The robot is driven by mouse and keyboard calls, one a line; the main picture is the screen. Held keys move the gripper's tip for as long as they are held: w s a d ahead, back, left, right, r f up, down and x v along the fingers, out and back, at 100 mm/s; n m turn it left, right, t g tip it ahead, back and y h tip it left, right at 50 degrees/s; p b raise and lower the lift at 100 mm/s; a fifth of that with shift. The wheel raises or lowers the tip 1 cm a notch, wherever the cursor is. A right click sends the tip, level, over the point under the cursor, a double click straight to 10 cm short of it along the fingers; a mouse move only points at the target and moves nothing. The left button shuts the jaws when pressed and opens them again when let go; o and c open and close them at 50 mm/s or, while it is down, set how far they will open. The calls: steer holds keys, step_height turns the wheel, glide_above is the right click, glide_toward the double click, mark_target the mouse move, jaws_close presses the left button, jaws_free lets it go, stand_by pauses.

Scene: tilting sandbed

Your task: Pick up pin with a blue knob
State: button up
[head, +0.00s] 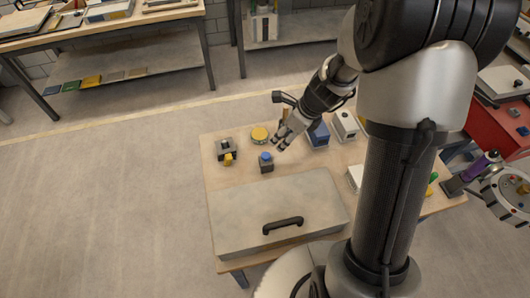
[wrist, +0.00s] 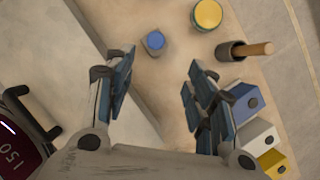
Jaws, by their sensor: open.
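The pin with a blue knob (head: 265,158) stands on the wooden table, seated in a small dark block (head: 266,167). In the wrist view the blue knob (wrist: 155,41) shows from above, beyond and between my fingertips. My gripper (head: 283,142) is above the table, a little to the right of the pin in the head view. In the wrist view my gripper (wrist: 158,75) has its two fingers wide apart with nothing between them. The pin's shaft is hidden.
A yellow-topped round thing (head: 260,134) and a dark clamp-like block with a yellow part (head: 226,150) stand near the pin. A blue box (head: 318,135) and a white box (head: 345,125) stand to the right. A large grey lid with a black handle (head: 270,205) fills the table's front.

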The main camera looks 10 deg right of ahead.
steer(key=b, duration=0.4)
glide_above(266, 155)
steer(key=s+d, duration=0.1)
steer(key=d, duration=0.1)
step_height(266, 155, down, 8)
steer(key=shift+f, duration=0.15)
steer(key=shift+s+b+x, duration=0.2)
steer(key=shift+b+x, duration=0.5)
steer(key=shift+x, duration=0.65)
steer(key=shift+s+b+x, duration=0.25)
steer(key=shift+b+x, duration=0.4)
steer(key=shift+x, duration=0.65)
steer(key=shift+a, duration=0.1)
jaws_close()
